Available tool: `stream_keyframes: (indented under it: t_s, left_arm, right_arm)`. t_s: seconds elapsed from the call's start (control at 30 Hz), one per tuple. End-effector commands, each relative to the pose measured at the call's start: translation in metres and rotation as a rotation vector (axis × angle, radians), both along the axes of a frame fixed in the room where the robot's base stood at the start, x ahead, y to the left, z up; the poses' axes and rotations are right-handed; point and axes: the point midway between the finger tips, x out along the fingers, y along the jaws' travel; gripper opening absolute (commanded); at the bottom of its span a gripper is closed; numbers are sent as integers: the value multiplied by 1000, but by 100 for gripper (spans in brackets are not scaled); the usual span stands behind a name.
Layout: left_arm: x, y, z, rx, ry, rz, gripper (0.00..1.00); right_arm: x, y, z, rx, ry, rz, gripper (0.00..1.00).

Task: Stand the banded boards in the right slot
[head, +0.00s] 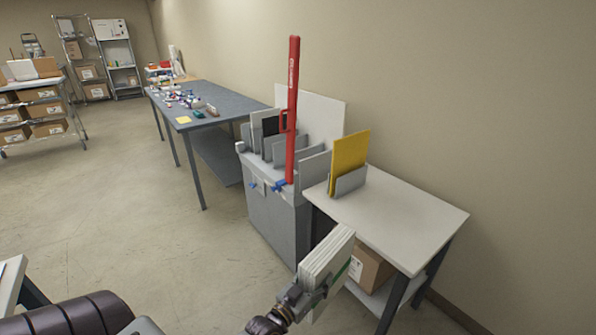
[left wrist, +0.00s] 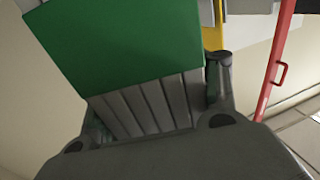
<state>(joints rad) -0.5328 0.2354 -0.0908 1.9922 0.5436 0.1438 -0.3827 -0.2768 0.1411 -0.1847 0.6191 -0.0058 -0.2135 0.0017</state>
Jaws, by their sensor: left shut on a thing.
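In the head view, my left gripper (head: 310,292) is shut on the banded boards (head: 326,256), a stack of pale boards with a green band. The stack is held tilted in the air, in front of the white table. In the left wrist view, the board edges (left wrist: 150,105) and the broad green band (left wrist: 115,40) show close up in the gripper. The grey slotted rack (head: 272,228) stands beyond it, with grey dividers and several boards in its upper part. The inside of its slots is largely hidden. My right gripper is not in view.
A tall red bar (head: 292,100) with a handle stands at the rack's front; it also shows in the left wrist view (left wrist: 277,60). Yellow boards (head: 349,150) stand in a grey holder on the white table (head: 405,215). A cluttered workbench (head: 225,98) stands behind.

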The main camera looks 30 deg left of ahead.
Motion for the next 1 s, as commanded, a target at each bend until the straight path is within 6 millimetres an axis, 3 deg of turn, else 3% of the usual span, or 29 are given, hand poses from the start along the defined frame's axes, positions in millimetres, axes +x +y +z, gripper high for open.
stream_keyframes:
  t_s: [1.0]
  left_arm:
    - [3, -24, 7, -1, -4, 119, 18]
  right_arm:
    - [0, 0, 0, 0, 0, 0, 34]
